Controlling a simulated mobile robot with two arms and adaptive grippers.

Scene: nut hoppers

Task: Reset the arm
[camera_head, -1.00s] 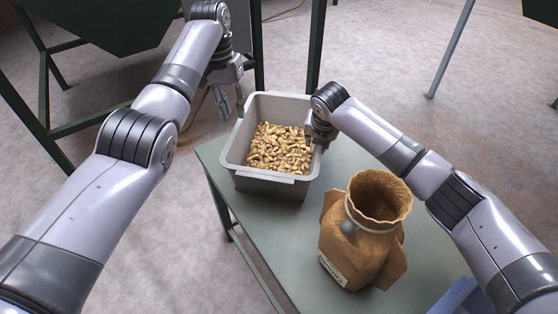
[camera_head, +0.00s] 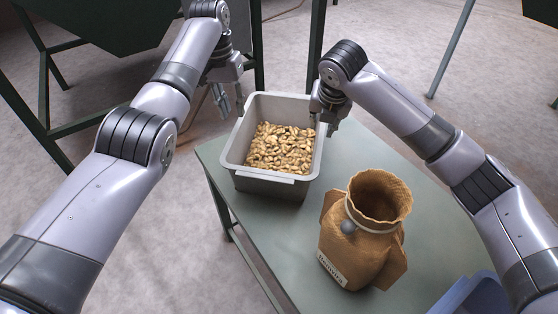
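My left gripper (camera_head: 231,102) hangs beyond the far left corner of the grey bin, its fingers apart and nothing between them. My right gripper (camera_head: 323,124) is at the bin's right rim, near its upper right corner. Its fingers look apart, and I see nothing held in them. I cannot tell whether it touches the rim. The grey bin (camera_head: 262,184) holds many nuts (camera_head: 280,148) and stands upright at the far end of the table.
A brown sack (camera_head: 358,247) with an open top stands on the green table (camera_head: 262,230). A blue container (camera_head: 475,298) shows at the lower right. Dark green hopper frames (camera_head: 45,100) stand at the back left. The table is clear between bin and sack.

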